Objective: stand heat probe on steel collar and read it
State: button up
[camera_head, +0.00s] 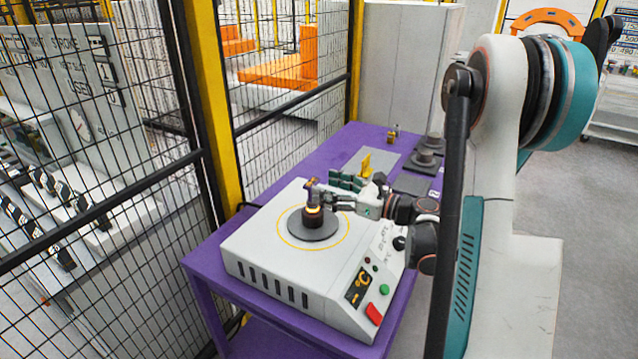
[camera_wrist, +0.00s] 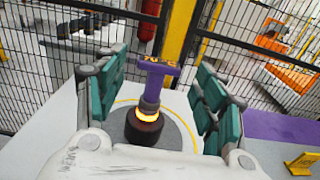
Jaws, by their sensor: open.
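The heat probe (camera_wrist: 155,80) is a purple T-shaped tool with a small lit display that seems to read 70 °C. It stands upright with its grey foot on the dark steel collar (camera_wrist: 143,130), and an orange glow shows around the foot. In the head view the probe (camera_head: 313,193) and collar (camera_head: 311,220) are on the round dark plate of a white heater. My gripper (camera_wrist: 162,82) is open, with one teal jaw on each side of the probe and visible gaps between. In the head view my gripper (camera_head: 337,192) reaches in from the right.
The white heater (camera_head: 265,262) has a display, buttons and a knob on its sloped front. It sits on a purple table (camera_head: 215,262). Behind it are a yellow bracket (camera_head: 366,164), dark stepped parts (camera_head: 426,157) and a small brass-coloured item (camera_head: 392,136). A mesh fence (camera_head: 100,150) stands along the left.

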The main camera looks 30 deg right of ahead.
jog(key=p+v, duration=0.1)
jog(key=v, duration=0.7)
jog(key=shift+s, duration=0.2)
jog(key=shift+d, duration=0.1)
